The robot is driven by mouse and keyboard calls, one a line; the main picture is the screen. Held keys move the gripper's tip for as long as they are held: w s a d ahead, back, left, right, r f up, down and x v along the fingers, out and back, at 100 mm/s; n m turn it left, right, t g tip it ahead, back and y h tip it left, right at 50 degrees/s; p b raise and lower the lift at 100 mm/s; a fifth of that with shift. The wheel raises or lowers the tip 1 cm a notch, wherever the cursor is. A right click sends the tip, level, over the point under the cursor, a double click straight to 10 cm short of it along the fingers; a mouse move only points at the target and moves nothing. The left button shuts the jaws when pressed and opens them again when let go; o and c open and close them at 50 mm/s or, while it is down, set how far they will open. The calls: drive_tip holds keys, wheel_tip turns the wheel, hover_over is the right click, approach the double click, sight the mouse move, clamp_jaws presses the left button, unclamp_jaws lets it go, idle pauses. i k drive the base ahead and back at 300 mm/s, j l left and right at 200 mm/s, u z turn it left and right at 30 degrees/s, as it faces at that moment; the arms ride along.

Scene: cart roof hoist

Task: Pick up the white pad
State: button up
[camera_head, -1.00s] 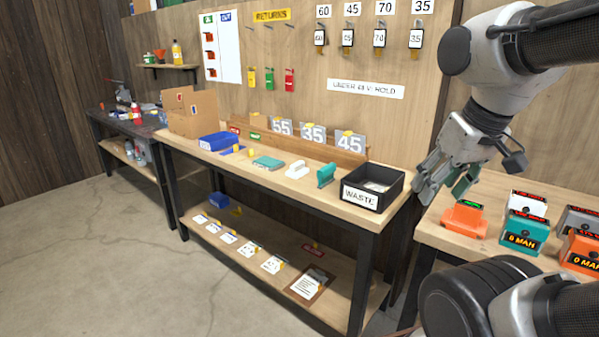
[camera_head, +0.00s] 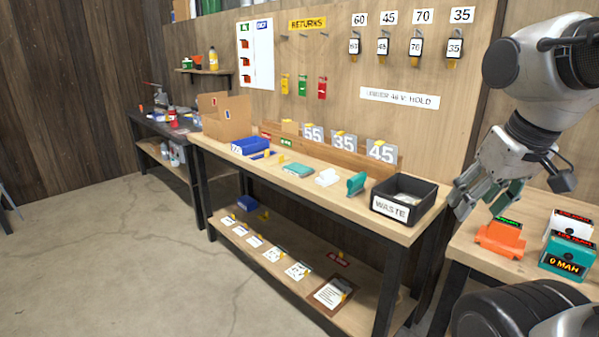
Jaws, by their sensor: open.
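The white pad (camera_head: 327,177) is a small white block-like thing on top of the wooden workbench (camera_head: 345,206). It lies between a flat teal pad (camera_head: 298,170) on its left and an upright teal piece (camera_head: 356,184) on its right. My gripper (camera_head: 482,205) is at the right of the picture, above the gap between this bench and the right-hand table. It is open, with nothing seen between its fingers, and well to the right of the white pad. The pad is fully in view, though its fine shape is too small to tell.
A black WASTE bin (camera_head: 428,189) stands at the bench's right end, between pad and gripper. Number plates (camera_head: 345,143) and a wooden rail line the back. An orange block (camera_head: 502,239) and a teal block (camera_head: 567,257) sit on the right table. The floor (camera_head: 130,260) at left is clear.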

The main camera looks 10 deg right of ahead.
sight(327, 178)
drive_tip(key=i+j, duration=0.1)
drive_tip(key=i, duration=0.45)
drive_tip(key=i+j+u, duration=0.15)
drive_tip(key=i, duration=0.45)
